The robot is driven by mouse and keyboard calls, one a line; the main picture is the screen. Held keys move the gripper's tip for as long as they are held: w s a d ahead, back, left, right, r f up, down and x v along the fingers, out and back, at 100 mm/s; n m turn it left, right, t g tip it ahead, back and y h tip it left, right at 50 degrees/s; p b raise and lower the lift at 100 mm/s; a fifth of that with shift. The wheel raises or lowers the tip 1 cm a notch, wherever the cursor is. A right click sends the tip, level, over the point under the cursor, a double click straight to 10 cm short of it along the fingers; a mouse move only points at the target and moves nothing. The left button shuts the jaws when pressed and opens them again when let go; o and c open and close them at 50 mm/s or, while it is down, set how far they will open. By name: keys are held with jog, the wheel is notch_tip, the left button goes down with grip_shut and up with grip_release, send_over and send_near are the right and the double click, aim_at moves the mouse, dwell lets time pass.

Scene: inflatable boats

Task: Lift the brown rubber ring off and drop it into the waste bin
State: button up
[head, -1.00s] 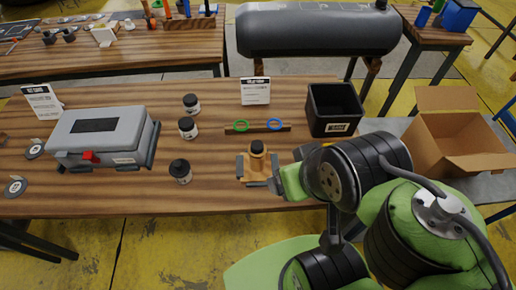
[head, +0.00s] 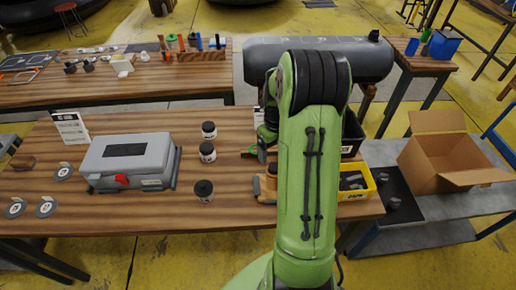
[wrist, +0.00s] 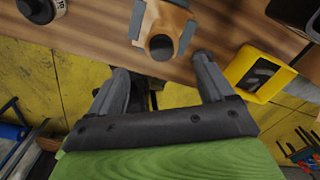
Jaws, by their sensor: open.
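A light wooden holder (wrist: 148,15) with grey side plates stands near the table's front edge. It carries a dark round-topped brown piece (wrist: 161,47). I cannot make out the brown ring as a separate band. In the head view the holder (head: 257,190) is partly behind my arm. My gripper (wrist: 162,66) is open and empty, its fingers spread and pointing towards the holder, apart from it. In the head view my arm hides most of the gripper. A black bin (head: 352,134), probably the waste bin, stands at the right, half hidden. Its rim corner shows in the wrist view (wrist: 290,14).
A yellow bin (head: 355,194) with dark pieces stands right of the holder, close to my arm. Dark-lidded jars (head: 204,191) and a grey case (head: 125,157) stand left. A cardboard box (head: 440,155) is beyond the table's right end. The wood between jars and holder is clear.

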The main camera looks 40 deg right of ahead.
aim_at(274, 166)
jog(key=shift+s+d+f+b, duration=0.15)
jog(key=shift+f+b, duration=0.15)
jog(key=shift+f, duration=0.15)
notch_tip(274, 166, down, 7)
jog(key=b, duration=0.6)
jog(key=shift+f, duration=0.2)
jog(key=shift+r, duration=0.1)
jog(key=c, duration=0.6)
jog(key=shift+r, duration=0.15)
jog(key=shift+c, duration=0.2)
jog(key=shift+r+p, duration=2.95)
jog(key=shift+r, duration=0.5)
